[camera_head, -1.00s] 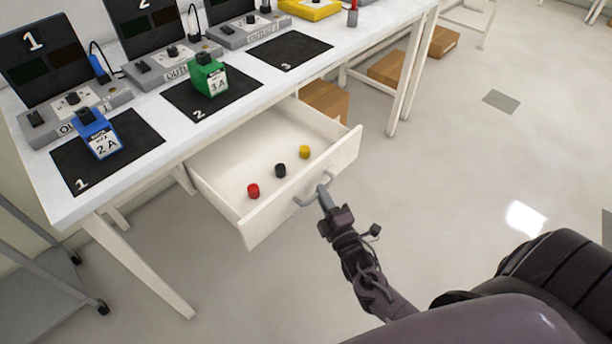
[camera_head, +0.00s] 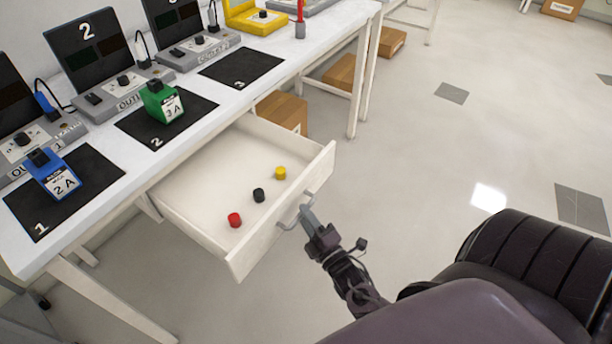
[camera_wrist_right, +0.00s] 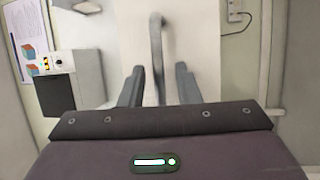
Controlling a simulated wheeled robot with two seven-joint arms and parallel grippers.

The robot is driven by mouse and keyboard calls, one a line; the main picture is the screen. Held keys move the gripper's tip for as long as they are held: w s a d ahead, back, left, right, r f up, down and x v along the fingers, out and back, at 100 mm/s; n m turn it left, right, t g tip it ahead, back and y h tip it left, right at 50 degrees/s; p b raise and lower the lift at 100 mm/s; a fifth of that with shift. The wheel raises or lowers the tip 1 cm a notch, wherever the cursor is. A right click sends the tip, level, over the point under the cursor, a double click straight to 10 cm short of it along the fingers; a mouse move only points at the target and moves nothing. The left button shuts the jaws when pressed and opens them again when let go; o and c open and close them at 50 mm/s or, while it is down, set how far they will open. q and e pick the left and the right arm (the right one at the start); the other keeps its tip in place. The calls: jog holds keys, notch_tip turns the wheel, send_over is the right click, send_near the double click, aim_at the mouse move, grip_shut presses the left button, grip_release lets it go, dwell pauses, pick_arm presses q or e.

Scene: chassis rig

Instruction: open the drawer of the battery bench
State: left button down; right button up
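The white drawer (camera_head: 282,222) of the battery bench (camera_head: 222,132) stands well out from under the top. Its grey bar handle (camera_head: 290,222) is on the front panel. My right gripper (camera_head: 308,213) is at this handle. In the right wrist view, the handle (camera_wrist_right: 157,60) runs between the two fingers of my right gripper (camera_wrist_right: 159,85), with a visible gap on each side, so the fingers look open around it. A red cap (camera_head: 234,220), a black cap (camera_head: 258,195) and a yellow cap (camera_head: 280,173) lie in the drawer. My left gripper is not in view.
On the bench top are a blue battery (camera_head: 52,175) on mat 1, a green battery (camera_head: 162,102) on mat 2 and an empty mat 3 (camera_head: 241,68). Cardboard boxes (camera_head: 282,112) stand under and behind the bench. The floor to the right is clear.

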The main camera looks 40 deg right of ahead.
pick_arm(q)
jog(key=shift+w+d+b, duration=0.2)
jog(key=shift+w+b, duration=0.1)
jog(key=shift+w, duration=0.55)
pick_arm(e)
jog(key=s+f, duration=0.1)
jog(key=s, duration=0.6)
jog(key=shift+s+a+f, duration=0.15)
jog(key=shift+s+a, duration=0.05)
jog(key=shift+s, duration=0.15)
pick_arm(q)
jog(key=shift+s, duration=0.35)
pick_arm(e)
jog(key=shift+f, duration=0.1)
